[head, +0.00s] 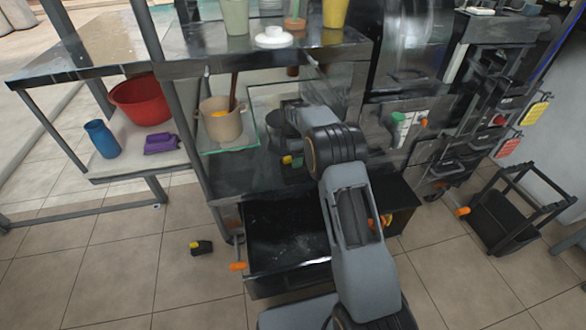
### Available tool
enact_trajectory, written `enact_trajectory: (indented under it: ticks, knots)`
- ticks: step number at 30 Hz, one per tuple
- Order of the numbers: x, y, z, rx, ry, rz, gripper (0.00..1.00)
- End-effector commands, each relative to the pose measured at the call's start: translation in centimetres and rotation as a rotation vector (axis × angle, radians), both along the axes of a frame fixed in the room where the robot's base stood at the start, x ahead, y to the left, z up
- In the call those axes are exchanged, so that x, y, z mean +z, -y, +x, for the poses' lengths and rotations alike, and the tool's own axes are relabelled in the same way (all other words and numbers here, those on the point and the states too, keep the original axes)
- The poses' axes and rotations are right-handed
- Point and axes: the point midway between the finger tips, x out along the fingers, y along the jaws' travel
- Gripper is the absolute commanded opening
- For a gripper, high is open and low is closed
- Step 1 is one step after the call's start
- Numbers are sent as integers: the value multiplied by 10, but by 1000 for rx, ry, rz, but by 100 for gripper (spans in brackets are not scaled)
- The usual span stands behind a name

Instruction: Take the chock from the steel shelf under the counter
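The dark steel shelf (240,181) is under the counter (190,50). On it, a small dark thing with a yellow end (289,160) shows just left of my arm; it may be a chock, but my arm partly covers it. A similar small black block with a yellow top (201,248) lies on the floor, left of the open drawer. My arm rises from the bottom and bends over the shelf. My gripper cannot be made out behind the arm's links, so its hold is hidden.
An open black drawer (262,262) with an orange handle juts out below the shelf. A beige pot (220,124) stands on the shelf's left. A black cart (512,212) stands right.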

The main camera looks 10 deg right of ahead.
Motion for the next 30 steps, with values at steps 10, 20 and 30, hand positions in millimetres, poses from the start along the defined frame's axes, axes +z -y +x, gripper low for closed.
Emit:
enact_trajectory:
  ticks: [10,20,30]
  knots:
    - [-43,2,0,-3,-2,0,87]
    - [-49,2,0,-4,-1,0,86]
    - [-49,2,0,-4,-1,0,54]
